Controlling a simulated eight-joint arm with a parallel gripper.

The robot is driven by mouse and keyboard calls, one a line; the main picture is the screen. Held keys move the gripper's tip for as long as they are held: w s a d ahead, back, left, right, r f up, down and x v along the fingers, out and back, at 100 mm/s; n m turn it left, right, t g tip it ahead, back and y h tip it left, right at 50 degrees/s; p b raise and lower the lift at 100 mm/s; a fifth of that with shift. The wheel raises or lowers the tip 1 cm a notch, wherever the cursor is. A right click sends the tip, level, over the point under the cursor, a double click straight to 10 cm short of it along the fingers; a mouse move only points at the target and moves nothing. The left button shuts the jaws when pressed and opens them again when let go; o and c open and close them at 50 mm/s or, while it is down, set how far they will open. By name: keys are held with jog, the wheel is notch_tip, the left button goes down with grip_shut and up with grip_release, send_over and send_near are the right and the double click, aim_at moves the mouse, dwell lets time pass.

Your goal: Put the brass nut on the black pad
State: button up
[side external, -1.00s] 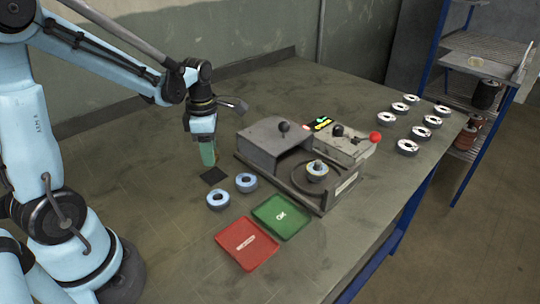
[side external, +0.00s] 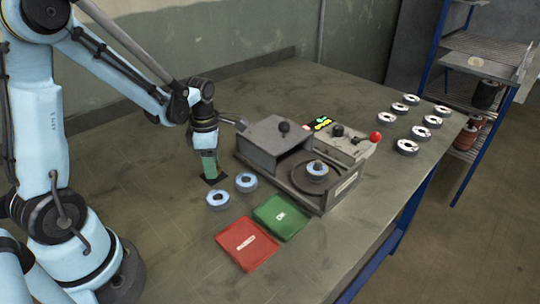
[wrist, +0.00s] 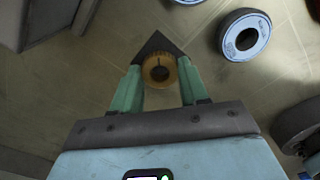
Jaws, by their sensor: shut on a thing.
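My gripper (side external: 210,174) has green fingers pointing down at the black pad (side external: 216,181). In the wrist view my gripper (wrist: 158,82) is shut on the brass nut (wrist: 149,72), a round yellowish ring with a dark centre between the fingertips. The dark pad (wrist: 153,43) shows behind the nut, with one corner pointing away and the rest covered by nut and fingers. In the side view the fingers hide the nut and part of the pad. I cannot tell whether the nut touches the pad.
Two blue-faced discs (side external: 218,200) (side external: 246,182) lie just right of the pad. A red tray (side external: 246,258) and a green tray (side external: 296,232) lie in front. A grey fixture (side external: 300,165) with a disc on it stands to the right. Several discs stand at the far right.

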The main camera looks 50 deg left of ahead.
jog(key=shift+f, duration=0.65)
jog(key=o, duration=1.2)
jog(key=shift+r, duration=3.55)
